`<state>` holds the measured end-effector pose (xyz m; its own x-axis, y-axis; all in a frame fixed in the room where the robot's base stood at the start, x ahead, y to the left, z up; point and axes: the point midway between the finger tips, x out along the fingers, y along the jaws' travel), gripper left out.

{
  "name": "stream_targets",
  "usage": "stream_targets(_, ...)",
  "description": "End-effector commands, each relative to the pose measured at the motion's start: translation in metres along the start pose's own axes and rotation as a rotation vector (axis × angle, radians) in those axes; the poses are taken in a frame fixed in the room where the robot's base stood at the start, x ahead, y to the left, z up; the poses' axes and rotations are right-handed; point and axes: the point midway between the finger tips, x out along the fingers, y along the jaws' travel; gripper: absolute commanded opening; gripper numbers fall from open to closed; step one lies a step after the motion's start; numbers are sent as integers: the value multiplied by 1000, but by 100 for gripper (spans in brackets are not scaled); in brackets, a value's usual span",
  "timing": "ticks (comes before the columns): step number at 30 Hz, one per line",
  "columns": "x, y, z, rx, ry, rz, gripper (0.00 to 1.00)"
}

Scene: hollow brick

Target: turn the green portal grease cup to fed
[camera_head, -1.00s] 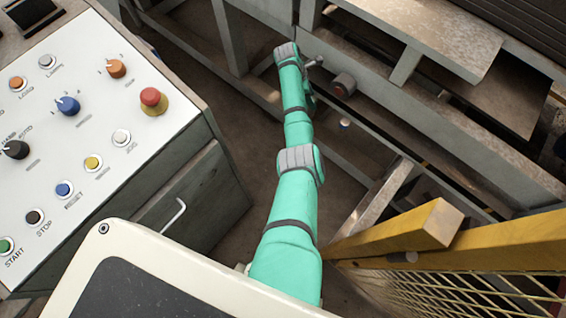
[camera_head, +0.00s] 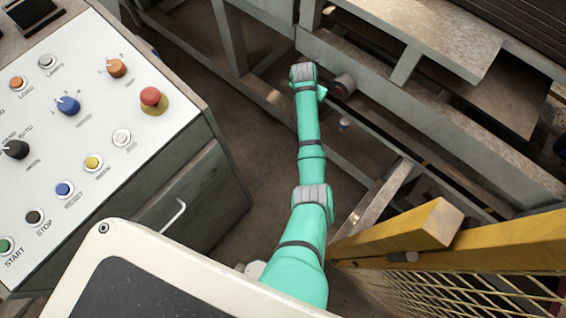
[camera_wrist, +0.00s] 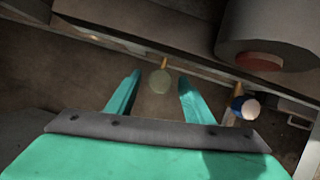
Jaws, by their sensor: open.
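I see clear gaps on both sides and cannot tell whether the cup lies between the fingers in depth.
A blue and white knob (camera_wrist: 245,107) on a similar stem sits right of my right finger; it also shows in the head view (camera_head: 345,124). A large grey cylinder (camera_wrist: 265,40) with a red end hangs at upper right. A yellow guard fence (camera_head: 450,235) stands right of my arm.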

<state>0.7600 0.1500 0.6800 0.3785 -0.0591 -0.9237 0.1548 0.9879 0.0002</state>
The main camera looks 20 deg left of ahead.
Motion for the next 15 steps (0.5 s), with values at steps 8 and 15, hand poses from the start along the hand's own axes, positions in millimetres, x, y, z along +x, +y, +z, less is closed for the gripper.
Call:
stream_targets(8,-34,-1,1,-66,-2,29,47)
stream_targets(15,-75,-2,1,-64,-3,28,47)
